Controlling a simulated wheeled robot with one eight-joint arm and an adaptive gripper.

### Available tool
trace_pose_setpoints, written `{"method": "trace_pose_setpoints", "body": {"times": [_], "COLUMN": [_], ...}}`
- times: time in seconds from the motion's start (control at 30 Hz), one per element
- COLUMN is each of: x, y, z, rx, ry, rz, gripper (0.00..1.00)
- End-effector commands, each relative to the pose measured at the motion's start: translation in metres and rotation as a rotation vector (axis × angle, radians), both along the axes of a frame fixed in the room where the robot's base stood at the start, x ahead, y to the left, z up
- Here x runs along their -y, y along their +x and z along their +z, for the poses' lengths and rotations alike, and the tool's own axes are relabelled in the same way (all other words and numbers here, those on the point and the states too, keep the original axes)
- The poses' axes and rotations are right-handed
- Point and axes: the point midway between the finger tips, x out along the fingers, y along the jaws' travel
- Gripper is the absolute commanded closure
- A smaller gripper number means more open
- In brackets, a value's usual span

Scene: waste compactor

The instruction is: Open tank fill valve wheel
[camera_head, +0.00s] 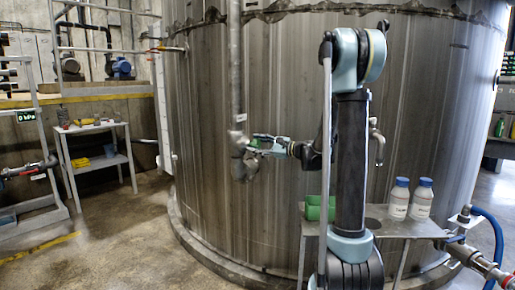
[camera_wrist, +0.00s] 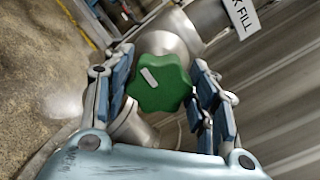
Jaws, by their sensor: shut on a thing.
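The tank fill valve wheel (camera_wrist: 160,88) is a green lobed knob with a pale bar mark on its face. In the wrist view it sits between the two fingers of my gripper (camera_wrist: 162,95), which is shut on it. The grey valve body and pipe (camera_wrist: 180,35) lie behind the wheel. A white label (camera_wrist: 243,15) ending in "FILL" is fixed near the pipe. In the head view my gripper (camera_head: 258,144) is at the vertical pipe (camera_head: 237,100) in front of the large tank (camera_head: 200,130). The wheel is mostly hidden there by my gripper.
A side table (camera_head: 415,229) holds two white bottles with blue caps (camera_head: 398,199) and a green container (camera_head: 318,208). A small tap (camera_head: 377,140) juts from the tank. A shelf (camera_head: 98,162) stands at left. Floor between shelf and tank is clear.

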Motion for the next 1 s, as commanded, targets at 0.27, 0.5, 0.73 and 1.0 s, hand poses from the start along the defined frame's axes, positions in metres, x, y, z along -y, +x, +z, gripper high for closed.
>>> {"method": "trace_pose_setpoints", "body": {"times": [0.27, 0.5, 0.73, 1.0], "x": [-0.0002, -0.0004, -0.0006, -0.0007], "y": [-0.0012, -0.0019, -0.0025, -0.0029], "z": [-0.0022, -0.0032, -0.0042, -0.0055], "rx": [0.24, 0.45, 0.65, 0.887], "ry": [-0.105, -0.195, -0.28, -0.38], "rz": [0.0, 0.001, 0.002, 0.004], "gripper": [0.71, 0.71, 0.71, 0.71]}}
